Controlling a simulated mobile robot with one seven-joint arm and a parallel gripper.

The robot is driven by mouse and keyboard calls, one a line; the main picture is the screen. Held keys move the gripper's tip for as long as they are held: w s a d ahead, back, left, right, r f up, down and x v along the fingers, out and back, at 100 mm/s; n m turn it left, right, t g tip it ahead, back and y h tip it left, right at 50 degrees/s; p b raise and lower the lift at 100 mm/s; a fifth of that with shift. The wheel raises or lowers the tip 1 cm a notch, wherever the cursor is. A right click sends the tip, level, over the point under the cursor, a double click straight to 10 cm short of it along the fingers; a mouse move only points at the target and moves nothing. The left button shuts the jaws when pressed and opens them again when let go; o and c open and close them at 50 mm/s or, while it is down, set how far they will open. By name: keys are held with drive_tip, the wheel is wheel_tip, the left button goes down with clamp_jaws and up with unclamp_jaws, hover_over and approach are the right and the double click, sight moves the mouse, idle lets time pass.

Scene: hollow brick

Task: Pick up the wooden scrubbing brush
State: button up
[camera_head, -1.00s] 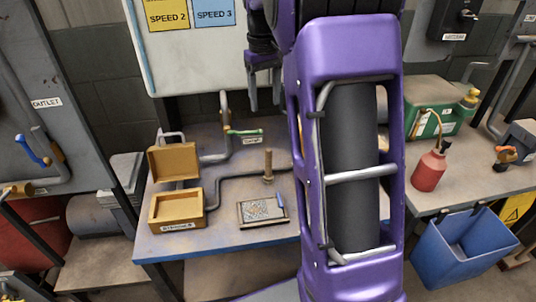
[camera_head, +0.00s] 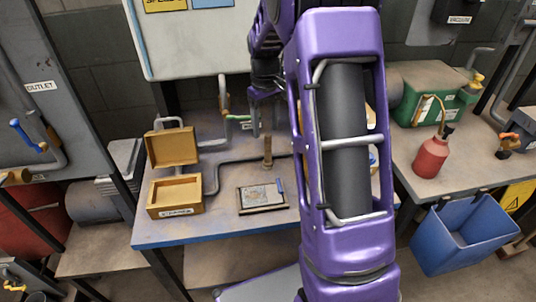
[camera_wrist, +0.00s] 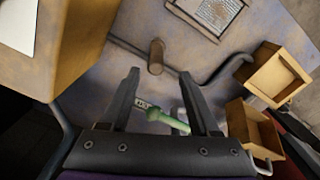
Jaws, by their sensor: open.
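A brown wooden piece that looks like the brush (camera_head: 267,154) stands upright on the workbench, behind the framed board. In the wrist view the brush (camera_wrist: 156,58) shows as a short brown cylinder seen nearly end-on, just beyond the fingertips and roughly centred between them. My gripper (camera_head: 266,118) is open and empty, pointing down above the brush in the head view. In the wrist view my gripper (camera_wrist: 159,76) has its two dark fingers apart, with no contact visible. Bristles cannot be made out.
An open wooden box (camera_head: 176,194) stands to the left on the workbench (camera_head: 215,232). A framed board (camera_head: 262,197) lies in front of the brush. A grey pipe (camera_head: 213,176) and a green-handled valve (camera_wrist: 165,118) are close by. A red bottle (camera_head: 430,157) is on the right bench.

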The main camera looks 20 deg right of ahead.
sight(268, 134)
drive_tip(key=f, duration=0.3)
drive_tip(key=shift+s+d+f, duration=0.1)
drive_tip(key=shift+d+f, duration=0.25)
drive_tip(key=shift+f, duration=0.7)
drive_tip(key=shift+c, duration=0.3)
clamp_jaws()
